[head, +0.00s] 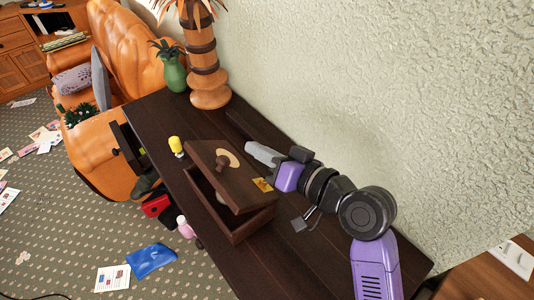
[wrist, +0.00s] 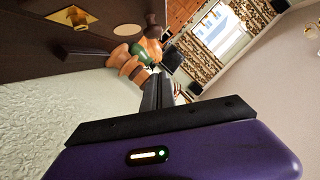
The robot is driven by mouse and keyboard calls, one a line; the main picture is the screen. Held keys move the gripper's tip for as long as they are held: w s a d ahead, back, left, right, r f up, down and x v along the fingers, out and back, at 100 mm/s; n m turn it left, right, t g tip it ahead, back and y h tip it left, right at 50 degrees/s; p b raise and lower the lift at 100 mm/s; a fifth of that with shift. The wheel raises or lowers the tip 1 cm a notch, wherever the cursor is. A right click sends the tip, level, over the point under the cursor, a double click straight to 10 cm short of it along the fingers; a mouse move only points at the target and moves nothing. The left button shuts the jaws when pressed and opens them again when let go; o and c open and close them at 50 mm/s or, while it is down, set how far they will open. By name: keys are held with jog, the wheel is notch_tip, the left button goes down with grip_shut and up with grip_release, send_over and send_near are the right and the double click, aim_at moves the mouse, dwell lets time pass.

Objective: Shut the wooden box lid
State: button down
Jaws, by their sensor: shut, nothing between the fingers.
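The dark wooden box (head: 249,228) stands on the long dark table. Its lid (head: 229,186) is partly open and tilted, with a dark gap between the lid and the box walls.
On the table (head: 300,255) stand a yellow-topped bottle (head: 176,146), a green pineapple-like vase (head: 174,76) and a wooden palm-like ornament (head: 207,85). The textured wall (head: 400,90) runs close behind my arm. An orange sofa (head: 135,50) stands at the far end. Papers litter the floor.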

aim_at(238, 175)
jog(key=w+a+f, duration=0.1)
jog(key=a+f, duration=0.1)
jog(key=a, duration=0.1)
jog(key=w+a+f, duration=0.1)
jog(key=shift+w+a+p, duration=0.25)
jog(key=shift+w+p, duration=0.05)
jog(key=shift+p, duration=0.1)
jog(key=shift+s+a+f, duration=0.15)
jog(key=shift+a+f, duration=0.15)
jog(key=shift+f, duration=0.35)
